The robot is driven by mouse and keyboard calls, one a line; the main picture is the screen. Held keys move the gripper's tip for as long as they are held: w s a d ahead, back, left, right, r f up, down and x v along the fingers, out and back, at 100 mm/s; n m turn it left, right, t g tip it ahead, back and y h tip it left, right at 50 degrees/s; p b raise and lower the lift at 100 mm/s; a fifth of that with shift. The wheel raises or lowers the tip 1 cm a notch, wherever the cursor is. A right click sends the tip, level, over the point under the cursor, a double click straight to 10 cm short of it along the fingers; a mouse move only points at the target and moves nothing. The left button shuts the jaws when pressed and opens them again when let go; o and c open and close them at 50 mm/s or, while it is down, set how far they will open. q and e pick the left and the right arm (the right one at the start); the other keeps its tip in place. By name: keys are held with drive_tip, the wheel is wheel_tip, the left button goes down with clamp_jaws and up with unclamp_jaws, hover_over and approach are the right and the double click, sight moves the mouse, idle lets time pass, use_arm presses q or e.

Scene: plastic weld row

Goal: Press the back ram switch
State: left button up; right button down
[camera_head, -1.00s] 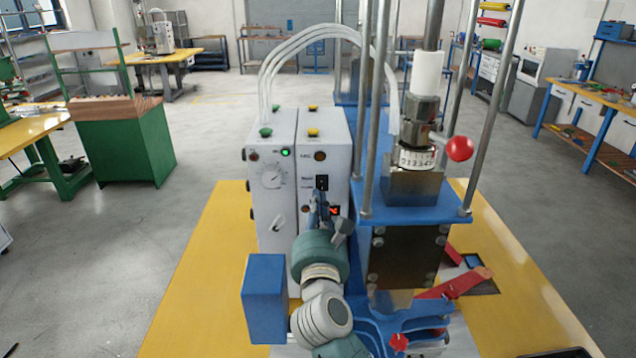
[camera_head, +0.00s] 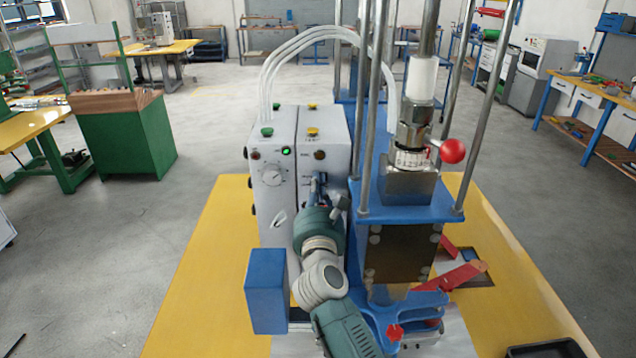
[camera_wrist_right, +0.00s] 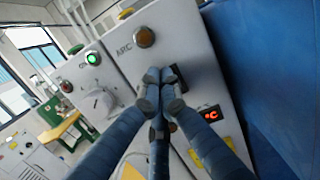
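The control cabinet (camera_head: 308,150) has two grey-white boxes standing side by side. My right gripper (camera_head: 317,184) is in front of this right box. In the wrist view its blue fingers (camera_wrist_right: 162,84) come together at the tips, close over the middle of the panel, with nothing seen held between them. The dark switch there is mostly hidden behind the fingertips. I cannot tell whether they touch it. My left gripper is not in view.
A blue press frame (camera_head: 410,205) with steel columns and a red ball knob (camera_head: 453,151) stands right of the cabinet. A blue box (camera_head: 266,290) stands at front left. The yellow table (camera_head: 215,250) is clear on its left side.

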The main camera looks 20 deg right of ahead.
drive_tip(key=shift+r, duration=0.1)
drive_tip(key=v, duration=1.2)
